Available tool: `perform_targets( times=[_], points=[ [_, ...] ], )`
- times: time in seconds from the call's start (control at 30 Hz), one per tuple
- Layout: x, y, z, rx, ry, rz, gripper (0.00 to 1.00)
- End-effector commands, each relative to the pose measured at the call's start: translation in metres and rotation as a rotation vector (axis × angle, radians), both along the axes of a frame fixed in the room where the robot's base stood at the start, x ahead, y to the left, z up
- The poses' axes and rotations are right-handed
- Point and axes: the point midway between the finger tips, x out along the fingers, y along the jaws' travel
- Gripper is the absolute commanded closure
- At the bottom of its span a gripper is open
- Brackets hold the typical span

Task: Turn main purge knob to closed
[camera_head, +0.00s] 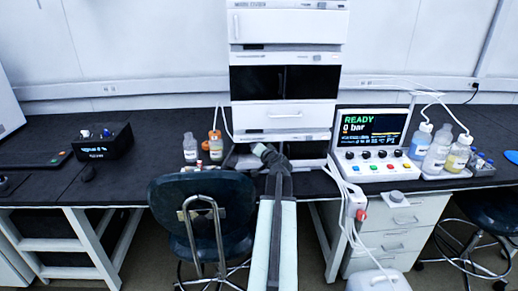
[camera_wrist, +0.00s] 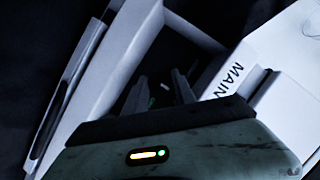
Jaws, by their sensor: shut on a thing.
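My gripper (camera_head: 262,150) reaches up to the lower front of the white instrument stack (camera_head: 285,118) in the head view. In the wrist view my gripper (camera_wrist: 160,90) has its two dark fingers close together in a shadowed recess between white panels. A white panel with the printed label MAIN (camera_wrist: 235,76) is just right of the fingers. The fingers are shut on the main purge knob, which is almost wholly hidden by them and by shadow. Its pointer and turned position cannot be read.
A control console (camera_head: 372,143) reading READY and 0 bar stands right of the stack. Several bottles (camera_head: 437,150) are at the right, two more (camera_head: 190,149) left of the stack. A dark chair (camera_head: 203,205) stands close left of my arm.

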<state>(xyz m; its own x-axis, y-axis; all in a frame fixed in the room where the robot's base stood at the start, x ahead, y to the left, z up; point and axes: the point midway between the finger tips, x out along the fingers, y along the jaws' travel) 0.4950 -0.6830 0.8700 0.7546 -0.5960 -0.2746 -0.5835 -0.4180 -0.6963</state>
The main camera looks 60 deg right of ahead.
Motion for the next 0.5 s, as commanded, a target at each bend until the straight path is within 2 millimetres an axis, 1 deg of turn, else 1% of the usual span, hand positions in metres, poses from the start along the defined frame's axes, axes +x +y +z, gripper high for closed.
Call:
perform_targets(
  times=[0.17, 0.2, 0.5],
  points=[
    [0.0021, 0.0024, -0.0009, 0.002, 0.002, 0.007, 1.00],
    [0.0020, 0.0023, -0.0008, 0.002, 0.002, 0.007, 0.60],
    [0.0007, 0.0011, 0.0000, 0.001, 0.000, 0.003, 0.59]
  ],
)
